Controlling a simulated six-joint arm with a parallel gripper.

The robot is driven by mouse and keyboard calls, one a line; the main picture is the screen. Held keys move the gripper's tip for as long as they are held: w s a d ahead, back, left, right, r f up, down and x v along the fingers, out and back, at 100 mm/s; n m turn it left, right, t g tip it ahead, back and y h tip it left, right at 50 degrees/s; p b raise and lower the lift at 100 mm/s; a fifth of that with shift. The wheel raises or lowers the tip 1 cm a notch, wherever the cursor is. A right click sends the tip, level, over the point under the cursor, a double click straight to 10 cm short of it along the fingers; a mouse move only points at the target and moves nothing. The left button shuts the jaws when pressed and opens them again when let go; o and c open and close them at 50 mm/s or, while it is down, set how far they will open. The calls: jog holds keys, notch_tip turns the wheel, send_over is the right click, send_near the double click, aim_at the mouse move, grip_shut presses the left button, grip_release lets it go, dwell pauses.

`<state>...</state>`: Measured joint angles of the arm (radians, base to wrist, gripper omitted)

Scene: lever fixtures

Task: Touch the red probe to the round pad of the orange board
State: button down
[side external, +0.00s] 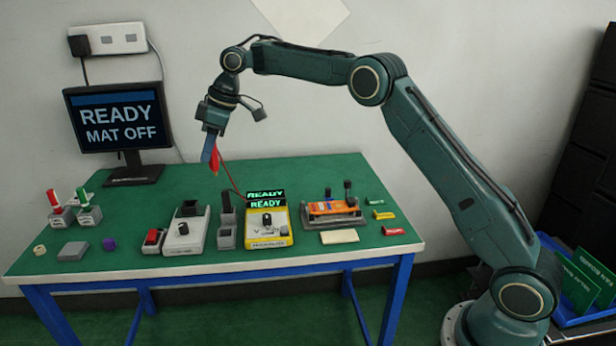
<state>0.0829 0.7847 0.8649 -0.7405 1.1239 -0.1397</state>
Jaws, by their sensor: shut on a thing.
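My gripper (209,150) is shut on the red probe (215,162) and holds it high above the back left part of the green table. A red lead runs from the probe down to the yellow meter (268,229). The orange board (331,209) lies in a fixture with upright black levers, right of the meter. My gripper is well up and to the left of the board, apart from it. The round pad is too small to make out. The probe's tip points down and touches nothing.
A grey device (186,236) with a red switch beside it and small grey holders (227,234) stand left of the meter. Red and green handled tools (70,207) stand far left. A monitor (116,117) reads "READY MAT OFF". Small coloured pieces (383,214) lie right of the board.

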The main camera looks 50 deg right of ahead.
jog(key=shift+d, duration=0.1)
dwell(0.3)
jog(key=s+d+f+n+g, duration=0.1)
jog(key=s+d+f+n, duration=0.2)
jog(key=s+d, duration=0.3)
jog(key=s+d+f+n+g, duration=0.1)
jog(key=s+d+f+n, duration=0.2)
jog(key=d, duration=0.9)
jog(key=s+d+f+n+g+y, duration=0.1)
jog(key=s+d+f+n, duration=0.2)
jog(key=s+d, duration=0.5)
jog(key=shift+s+d+f, duration=0.15)
jog(key=shift+s+d, duration=0.2)
jog(key=shift+d, duration=0.35)
jog(key=shift+f, duration=0.15)
jog(key=shift+f, duration=2.85)
jog(key=shift+f, duration=0.55)
jog(key=shift+r, duration=0.1)
notch_tip(320, 180, up, 7)
jog(key=shift+w, duration=0.1)
